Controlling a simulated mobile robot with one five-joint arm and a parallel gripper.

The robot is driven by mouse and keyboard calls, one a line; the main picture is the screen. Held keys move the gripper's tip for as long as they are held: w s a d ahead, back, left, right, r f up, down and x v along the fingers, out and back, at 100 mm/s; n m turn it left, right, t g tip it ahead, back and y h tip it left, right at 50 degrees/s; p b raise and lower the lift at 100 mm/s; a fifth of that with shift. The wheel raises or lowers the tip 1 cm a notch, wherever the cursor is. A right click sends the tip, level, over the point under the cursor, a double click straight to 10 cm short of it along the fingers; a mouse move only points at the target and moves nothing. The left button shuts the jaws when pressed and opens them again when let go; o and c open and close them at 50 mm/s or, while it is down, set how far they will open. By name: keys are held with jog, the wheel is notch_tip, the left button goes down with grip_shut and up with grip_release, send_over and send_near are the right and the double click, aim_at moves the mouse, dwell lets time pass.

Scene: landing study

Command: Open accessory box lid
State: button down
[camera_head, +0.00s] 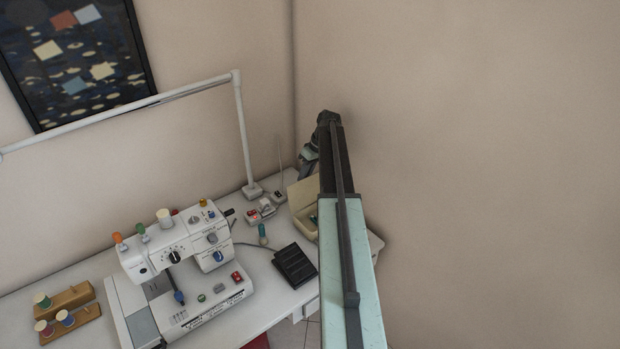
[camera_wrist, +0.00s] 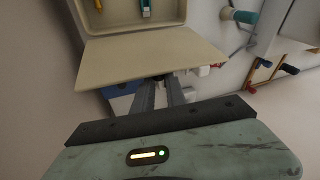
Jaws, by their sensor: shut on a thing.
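The cream accessory box shows in the head view, partly behind my arm at the back right of the table. Its lid (camera_head: 303,192) stands raised there. In the wrist view the open box (camera_wrist: 112,14) is at the top with small items inside, and the lid (camera_wrist: 150,55) spans the middle as a flat panel. My gripper (camera_wrist: 160,79) reaches up to the lid's near edge and is shut on it. The fingertips are hidden by the lid. In the head view the gripper is mostly hidden around the arm's far end.
A white sewing machine (camera_head: 182,245) stands left of the box. A black pedal (camera_head: 295,265), a teal spool (camera_head: 263,234) and a lamp base (camera_head: 252,190) lie between them. Walls close off the back and right. A table strip in front of the machine is clear.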

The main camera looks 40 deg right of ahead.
jog(key=shift+w+d+f, duration=0.15)
jog(key=shift+w+f, duration=0.05)
jog(key=shift+w, duration=0.25)
jog(key=c, duration=1.4)
grip_release()
jog(key=shift+d+f, duration=0.1)
jog(key=p+v, duration=0.7)
jog(key=shift+s+r, duration=0.1)
jog(key=shift+r, duration=0.3)
